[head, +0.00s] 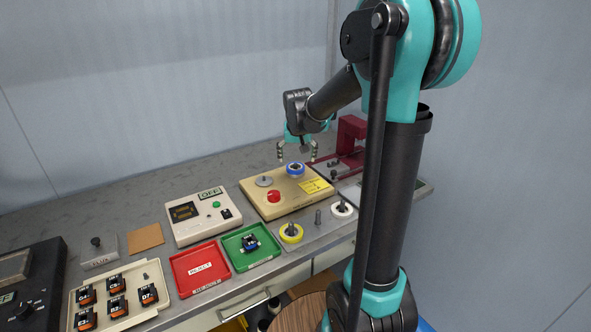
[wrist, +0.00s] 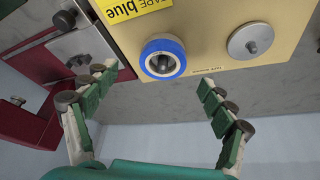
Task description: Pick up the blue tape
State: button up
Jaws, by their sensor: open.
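The blue tape (head: 295,169) is a roll seated around a spindle on the beige winder box (head: 262,207), near its back right. In the wrist view the blue tape (wrist: 163,57) shows from above with a white inner ring, below a yellow label reading "TAPE blue" (wrist: 130,8). My gripper (head: 297,153) is open and empty, just above and behind the tape in the head view. In the wrist view the fingers of my gripper (wrist: 158,90) are spread wide to either side, and the tape lies beyond their tips. I see no contact with the tape.
A metal disc (wrist: 250,42) and a red button (head: 273,196) are on the same box. A dark red fixture (head: 351,132) stands close to its right. Red (head: 174,262) and green (head: 228,247) trays lie to the left.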

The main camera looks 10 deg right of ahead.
aim_at(296, 165)
jog(key=shift+a+x, duration=0.2)
jog(key=shift+x, duration=2.05)
jog(key=c, duration=1.2)
jog(key=shift+r, duration=0.1)
